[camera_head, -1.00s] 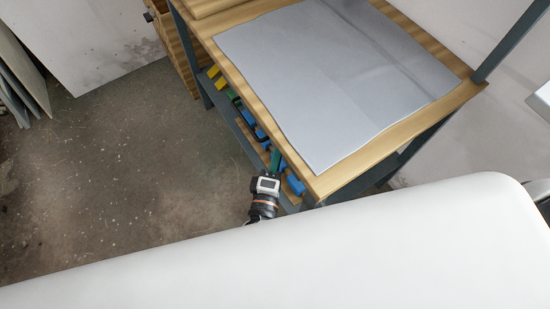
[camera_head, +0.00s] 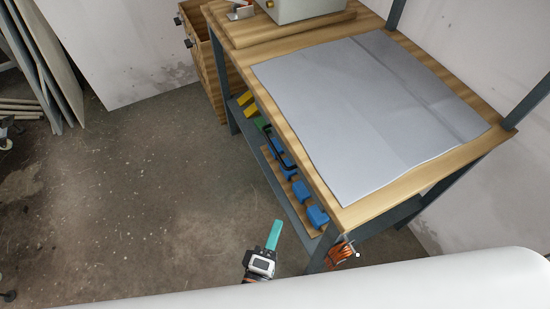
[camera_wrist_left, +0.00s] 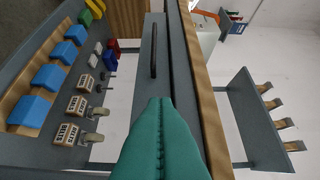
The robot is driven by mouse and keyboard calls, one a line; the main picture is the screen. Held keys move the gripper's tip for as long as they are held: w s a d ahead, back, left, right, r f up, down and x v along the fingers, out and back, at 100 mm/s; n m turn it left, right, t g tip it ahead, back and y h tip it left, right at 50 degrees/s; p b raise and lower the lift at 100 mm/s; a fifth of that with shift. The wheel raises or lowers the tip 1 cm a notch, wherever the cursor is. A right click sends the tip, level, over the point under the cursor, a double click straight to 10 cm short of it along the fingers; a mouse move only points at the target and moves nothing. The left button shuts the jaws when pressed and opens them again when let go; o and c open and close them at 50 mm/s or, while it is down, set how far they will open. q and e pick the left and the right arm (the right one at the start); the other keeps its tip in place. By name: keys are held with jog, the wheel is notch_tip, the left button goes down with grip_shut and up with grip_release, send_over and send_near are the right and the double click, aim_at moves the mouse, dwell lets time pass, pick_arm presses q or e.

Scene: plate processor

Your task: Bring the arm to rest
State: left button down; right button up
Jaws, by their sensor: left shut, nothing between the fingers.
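My left gripper (camera_head: 274,235) shows low in the head view, with teal fingers pointing up. It is beside the front of the wooden workbench (camera_head: 385,212), over open floor. In the left wrist view the teal fingers (camera_wrist_left: 161,105) are pressed together with nothing between them. My right gripper is in neither view.
The workbench carries a grey sheet (camera_head: 370,115). An orange coil (camera_head: 344,252) hangs at the near bench leg. Concrete floor (camera_head: 140,190) is clear at left.

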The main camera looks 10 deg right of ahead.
pick_arm(q)
jog(key=s+a+f+m+g+y+p, duration=0.2)
jog(key=a+f+m+g, duration=0.3)
jog(key=f, duration=0.6)
jog(key=s+a+f+m+g+y+p, duration=0.2)
jog(key=s+a+f+m, duration=0.3)
jog(key=f, duration=0.6)
jog(key=s+a+f+m+g+y+p, duration=0.1)
jog(key=s+a+f+g, duration=0.3)
jog(key=s+a, duration=0.4)
jog(key=s+a+f+m+g+y+p, duration=0.1)
jog(key=s+a+f+m+g+y, duration=0.2)
jog(key=s+a+f, duration=0.4)
jog(key=shift+s+a+f+m+g, duration=0.25)
jog(key=shift+s+a+m+g, duration=0.3)
jog(key=shift+a, duration=0.6)
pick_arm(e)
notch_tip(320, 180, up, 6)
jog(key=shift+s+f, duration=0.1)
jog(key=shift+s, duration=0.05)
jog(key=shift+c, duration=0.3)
